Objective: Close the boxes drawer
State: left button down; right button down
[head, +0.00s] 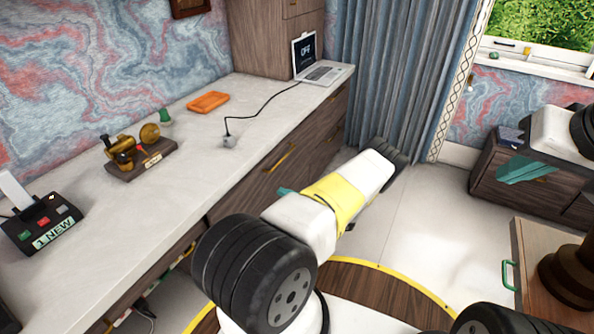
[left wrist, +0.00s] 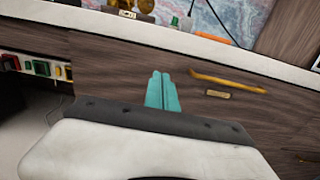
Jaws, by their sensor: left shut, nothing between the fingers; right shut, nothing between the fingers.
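A dark wood drawer front (left wrist: 195,75) with a long brass handle (left wrist: 228,82) and a small brass plate fills the middle of the left wrist view. The handle also shows in the head view (head: 281,157), below the desk top. No gap around this front is clear to me, and no boxes are visible. My left gripper (left wrist: 160,88) has its teal fingers together and empty, pointing at the wood left of the handle. I cannot tell whether they touch. In the head view its fingertip (head: 285,191) peeks out behind my arm. My right gripper (head: 525,170) is shut and empty at the right.
The desk top (head: 190,190) holds a laptop (head: 318,72), an orange object (head: 208,102), a brass device (head: 140,152) and a button box (head: 42,222). Coloured items (left wrist: 38,68) show under the desk at left. A cabinet with a green handle (head: 507,275) stands at right.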

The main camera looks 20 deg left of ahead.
aim_at(250, 180)
pick_arm(q)
jog(key=a, duration=0.8)
jog(key=w+a, duration=0.1)
jog(key=a, duration=0.3)
jog(key=shift+a, duration=0.2)
jog(key=shift+a, duration=0.1)
jog(key=a, duration=0.3)
jog(key=shift+w+a, duration=0.1)
jog(key=shift+a, duration=0.25)
jog(key=shift+a+r, duration=0.15)
jog(key=shift+a, duration=0.1)
jog(key=shift+w, duration=0.1)
